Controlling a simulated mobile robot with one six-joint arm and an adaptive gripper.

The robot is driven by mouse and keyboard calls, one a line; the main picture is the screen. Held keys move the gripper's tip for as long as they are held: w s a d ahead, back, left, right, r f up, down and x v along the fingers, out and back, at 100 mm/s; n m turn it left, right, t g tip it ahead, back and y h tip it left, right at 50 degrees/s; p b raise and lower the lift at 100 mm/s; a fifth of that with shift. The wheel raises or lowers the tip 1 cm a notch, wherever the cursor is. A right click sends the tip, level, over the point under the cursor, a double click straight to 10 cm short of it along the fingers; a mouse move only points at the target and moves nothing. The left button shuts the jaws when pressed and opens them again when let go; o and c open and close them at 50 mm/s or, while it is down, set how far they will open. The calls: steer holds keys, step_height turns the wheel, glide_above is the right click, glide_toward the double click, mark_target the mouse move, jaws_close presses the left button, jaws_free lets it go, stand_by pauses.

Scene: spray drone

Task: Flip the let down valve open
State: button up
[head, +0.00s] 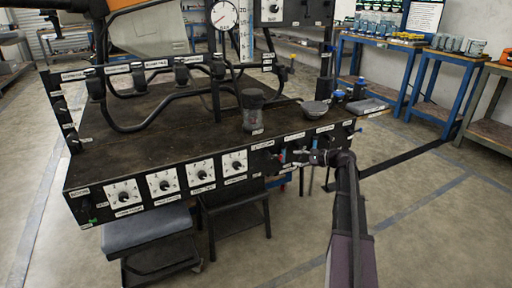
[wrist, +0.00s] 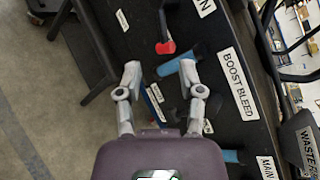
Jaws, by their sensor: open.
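My gripper (wrist: 160,76) is open, with its two fingers spread in front of the black panel front. A blue-sleeved lever (wrist: 178,66) lies at the right fingertip, its end pointing into the gap between the fingers. I cannot tell whether they touch. A red-tipped lever (wrist: 165,46) is just beyond the fingertips. The label "BOOST BLEED" (wrist: 234,84) is right of the blue lever. I cannot read a let down label, so I cannot tell which lever is that valve. In the head view my gripper (head: 298,157) is at the bench's front panel, right of the dials.
The dark bench (head: 160,110) carries a grey canister (head: 252,110) and a shallow bowl (head: 315,110). Several white dials (head: 164,182) line its front. Another blue-ended lever (wrist: 231,156) is lower right in the wrist view. Floor (head: 420,230) to the right is open.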

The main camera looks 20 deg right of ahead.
steer(key=p+v, duration=0.1)
steer(key=v, duration=0.3)
steer(key=s+a+r+n+g+h+p, duration=0.2)
steer(key=a+r+p, duration=0.3)
steer(key=a+p, duration=0.3)
steer(key=s+a+r+n+g+h+p, duration=0.1)
steer(key=s+a+r+n+g+p, duration=0.2)
steer(key=a+p, duration=0.5)
steer(key=s+a+r+n+g+h+p, duration=0.2)
steer(key=s+a+r+n+p, duration=0.2)
steer(key=a+p, duration=0.5)
step_height(320, 180, up, 3)
steer(key=shift+s+r+g+h+p, duration=0.15)
steer(key=shift+s+g+h+p, duration=0.2)
steer(key=shift+s+p, duration=0.5)
steer(key=shift+s, duration=0.15)
